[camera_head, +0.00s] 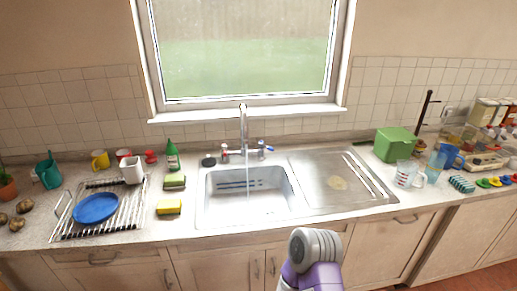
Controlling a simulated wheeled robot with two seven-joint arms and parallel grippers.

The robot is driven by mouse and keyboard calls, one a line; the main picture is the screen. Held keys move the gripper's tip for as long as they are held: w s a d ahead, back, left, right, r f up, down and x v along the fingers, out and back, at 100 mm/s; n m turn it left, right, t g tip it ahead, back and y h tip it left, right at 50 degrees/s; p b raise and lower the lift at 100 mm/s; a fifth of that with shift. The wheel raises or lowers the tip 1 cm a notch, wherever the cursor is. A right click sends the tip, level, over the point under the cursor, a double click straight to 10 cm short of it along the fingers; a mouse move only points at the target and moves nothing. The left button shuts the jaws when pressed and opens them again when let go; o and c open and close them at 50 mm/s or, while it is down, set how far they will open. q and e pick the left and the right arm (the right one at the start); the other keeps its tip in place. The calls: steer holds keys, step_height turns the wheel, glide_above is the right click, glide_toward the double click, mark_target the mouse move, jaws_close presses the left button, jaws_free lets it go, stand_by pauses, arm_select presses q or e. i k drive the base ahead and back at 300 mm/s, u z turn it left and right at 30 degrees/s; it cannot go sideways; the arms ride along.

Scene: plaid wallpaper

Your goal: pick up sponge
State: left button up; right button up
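A yellow sponge (169,207) lies flat on the countertop just left of the sink. Behind it is a second block, green and yellowish (174,181), which also looks like a sponge. Part of one of my arms, a grey and purple link (315,250), shows at the bottom right of centre, in front of the cabinets. No gripper fingers show in the head view, so neither gripper can be seen relative to the sponge.
The sink (208,208) has a tap (244,125) with a thin stream of water. A dish rack (130,222) with a blue plate (96,208) stands left. A green bottle (172,155) stands behind the sponges. A measuring jug (405,174) stands right of the drainboard (325,185).

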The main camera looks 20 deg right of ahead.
mark_target(172, 207)
steer(key=u, duration=0.4)
steer(key=k, duration=0.5)
steer(key=u, duration=0.6)
steer(key=i, duration=0.7)
steer(key=z, duration=1.25)
steer(key=i, duration=0.7)
steer(key=z, duration=0.7)
